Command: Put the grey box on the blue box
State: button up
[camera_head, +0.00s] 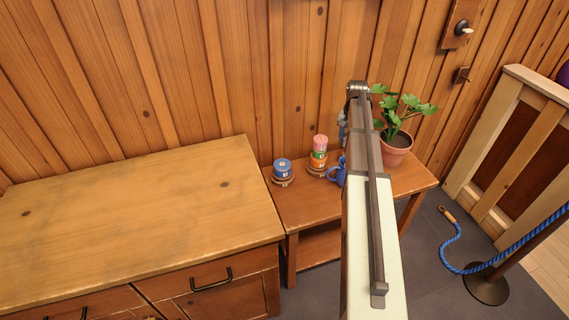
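A small round blue box (282,165) with an orange label stands on a turned wooden base at the left end of a low wooden table. To its right, a stack with a pink piece (320,142) on top, a green one under it and an orange one lower down stands on a similar wooden base. I cannot make out a grey box; part of the table is hidden behind my arm.
A blue mug (336,174) stands right of the stack, partly behind my arm. A potted plant (396,148) stands at the table's right. A larger wooden cabinet (130,230) adjoins on the left, its top bare.

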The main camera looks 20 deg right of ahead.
jog(key=s+a+r+n, duration=0.2)
jog(key=a+n, duration=0.1)
jog(key=a, duration=0.7)
jog(key=s+a+r+n, duration=0.2)
jog(key=s+a, duration=0.1)
jog(key=a, duration=0.8)
jog(key=s+a+r+n, duration=0.2)
jog(key=a+n, duration=0.1)
jog(key=a, duration=0.7)
jog(key=m, duration=1.5)
send_over(282, 164)
notch_tip(282, 164, down, 3)
jog(key=shift+f, duration=5)
jog(key=shift+f, duration=0.1)
jog(key=o, duration=1)
jog(key=shift+o, duration=0.2)
